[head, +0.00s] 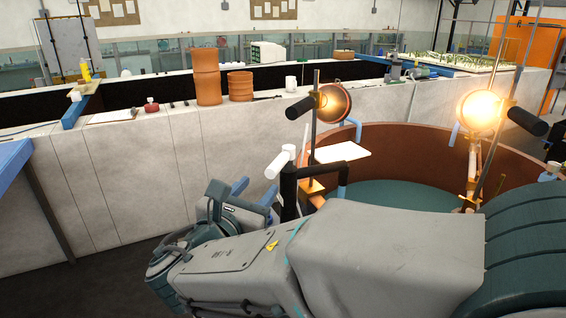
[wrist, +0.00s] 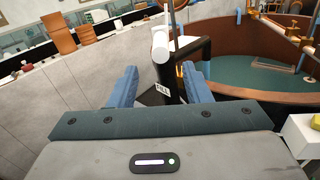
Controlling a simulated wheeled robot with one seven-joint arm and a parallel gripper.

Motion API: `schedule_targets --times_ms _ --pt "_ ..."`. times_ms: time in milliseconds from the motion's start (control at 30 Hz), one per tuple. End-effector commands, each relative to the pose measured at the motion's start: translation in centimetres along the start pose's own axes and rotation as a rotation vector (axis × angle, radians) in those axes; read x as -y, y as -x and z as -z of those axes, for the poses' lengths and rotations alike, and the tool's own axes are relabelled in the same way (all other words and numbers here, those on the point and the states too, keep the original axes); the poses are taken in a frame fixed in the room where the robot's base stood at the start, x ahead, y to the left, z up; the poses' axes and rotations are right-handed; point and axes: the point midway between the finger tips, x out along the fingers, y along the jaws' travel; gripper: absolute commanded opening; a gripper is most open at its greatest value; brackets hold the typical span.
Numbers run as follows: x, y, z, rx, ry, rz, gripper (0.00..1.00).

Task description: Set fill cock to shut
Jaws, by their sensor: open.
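The fill cock shows in the wrist view as a black pipe (wrist: 192,52) with a white lever (wrist: 160,40) and a small tag reading FILL (wrist: 162,90). In the head view its white lever (head: 284,160) tilts up to the right beside the black pipe (head: 289,190), at the left edge of the round tank. My gripper (wrist: 160,70) is open, its blue fingers to the left and right of the cock in the wrist view. In the head view my gripper (head: 254,188) is just left of the pipe. Contact with the lever cannot be told.
The brown round tank (head: 400,155) holds green water. A long pale flume wall (head: 130,185) runs behind, with clay cylinders (head: 207,77) on top. Dark floor lies at left.

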Motion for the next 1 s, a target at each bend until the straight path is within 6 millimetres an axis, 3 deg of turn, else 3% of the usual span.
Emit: schedule_targets --times_ms 300,500,933,967,1000 --pt "0.1 -7.0 -0.1 -0.002 0.0 0.006 0.44" --pt "0.1 -9.8 -0.1 -0.002 -0.001 0.004 0.44" --pt "0.1 -11.0 0.1 -0.002 -0.002 0.002 0.44" --pt "0.1 -11.0 0.1 -0.002 -0.002 0.002 0.41" --pt "0.1 -11.0 0.0 -0.002 -0.002 0.003 0.3"
